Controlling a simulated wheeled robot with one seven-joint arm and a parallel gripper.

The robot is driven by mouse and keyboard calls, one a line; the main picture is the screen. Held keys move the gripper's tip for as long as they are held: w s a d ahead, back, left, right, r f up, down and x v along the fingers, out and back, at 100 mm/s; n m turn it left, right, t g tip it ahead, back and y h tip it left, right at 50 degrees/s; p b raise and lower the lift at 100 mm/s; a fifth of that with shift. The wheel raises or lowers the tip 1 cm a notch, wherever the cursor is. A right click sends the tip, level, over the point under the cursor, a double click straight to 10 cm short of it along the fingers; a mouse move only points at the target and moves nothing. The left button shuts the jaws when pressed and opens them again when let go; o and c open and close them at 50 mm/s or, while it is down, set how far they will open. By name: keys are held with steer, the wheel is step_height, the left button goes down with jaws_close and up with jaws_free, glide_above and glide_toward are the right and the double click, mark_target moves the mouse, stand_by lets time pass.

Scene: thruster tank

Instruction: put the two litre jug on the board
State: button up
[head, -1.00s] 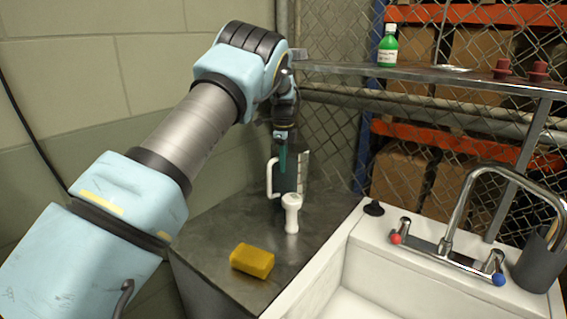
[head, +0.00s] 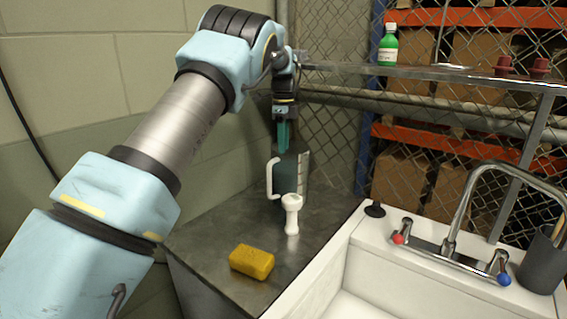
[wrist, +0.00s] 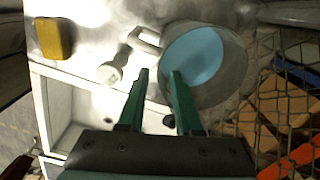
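The jug (head: 287,177), grey-blue with a white handle and pale scale marks, stands upright on the grey metal worktop (head: 215,225) beside the sink. In the wrist view I look down on the jug (wrist: 232,72); its round inside shows light blue and its handle points left. My gripper (head: 284,150) is just above the jug in the head view. I cannot tell whether the metal worktop is the board.
A white flared object (head: 292,213) stands in front of the jug, and a yellow sponge (head: 252,261) lies nearer. The white sink (head: 345,265) with its tap (head: 450,240) is at right. A shelf (head: 430,72) and mesh fence are behind; the wall is left.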

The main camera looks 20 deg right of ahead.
step_height(320, 180, up, 5)
steer(key=a+f+n, duration=0.3)
steer(key=a+n, duration=1)
steer(key=a, duration=1.2)
steer(key=s+a+f+n, duration=0.3)
steer(key=s+a+n, duration=0.3)
steer(key=s+a, duration=0.3)
steer(key=s+a+f+n+t, duration=0.1)
steer(key=s+a+f+n, duration=0.3)
steer(key=s+a, duration=0.5)
steer(key=s+n, duration=0.2)
steer(key=s, duration=0.2)
steer(key=shift+s+f+n+b, duration=0.2)
steer(key=shift+s+n+b, duration=0.1)
